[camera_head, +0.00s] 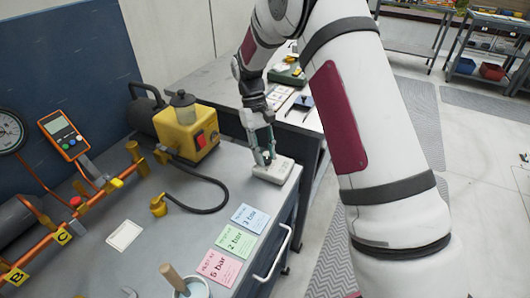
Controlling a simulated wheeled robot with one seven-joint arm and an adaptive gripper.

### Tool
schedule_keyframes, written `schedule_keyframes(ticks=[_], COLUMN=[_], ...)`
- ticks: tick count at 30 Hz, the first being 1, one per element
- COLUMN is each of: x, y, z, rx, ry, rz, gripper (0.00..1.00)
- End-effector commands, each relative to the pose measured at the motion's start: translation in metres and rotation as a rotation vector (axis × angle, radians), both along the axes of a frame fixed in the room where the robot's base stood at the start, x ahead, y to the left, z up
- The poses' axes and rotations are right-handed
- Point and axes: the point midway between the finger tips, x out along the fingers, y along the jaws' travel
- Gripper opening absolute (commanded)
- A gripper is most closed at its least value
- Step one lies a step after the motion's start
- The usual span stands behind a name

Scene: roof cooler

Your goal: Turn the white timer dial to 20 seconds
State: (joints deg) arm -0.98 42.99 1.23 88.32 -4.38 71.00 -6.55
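A small white box-shaped timer (277,173) sits on the grey workbench (190,235), near its right edge. My gripper (264,157) points down directly over the timer, with its fingertips at or just above the timer's top. The fingers cover the dial, so its setting and any markings are hidden. I cannot tell whether the fingers touch the dial or how far apart they are.
A yellow pump (187,130) with a black hose (200,211) stands left of the timer. Pink (218,267), green (235,241) and blue (250,217) cards lie in front. Copper pipework (85,205) and an orange meter (63,135) are at left. A second table (225,70) stands behind.

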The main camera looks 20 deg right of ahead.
Motion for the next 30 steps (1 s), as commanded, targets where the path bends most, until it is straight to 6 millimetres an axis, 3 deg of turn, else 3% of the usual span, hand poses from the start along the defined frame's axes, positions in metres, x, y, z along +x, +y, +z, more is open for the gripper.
schedule_keyframes(ticks=[14, 30], x=[0.003, 0.04], y=[0.0, 0.008], z=[0.006, 0.095], rx=[0.0, 0.0], ry=[-0.002, -0.002], rz=[0.001, 0.001], gripper=[0.44, 0.44])
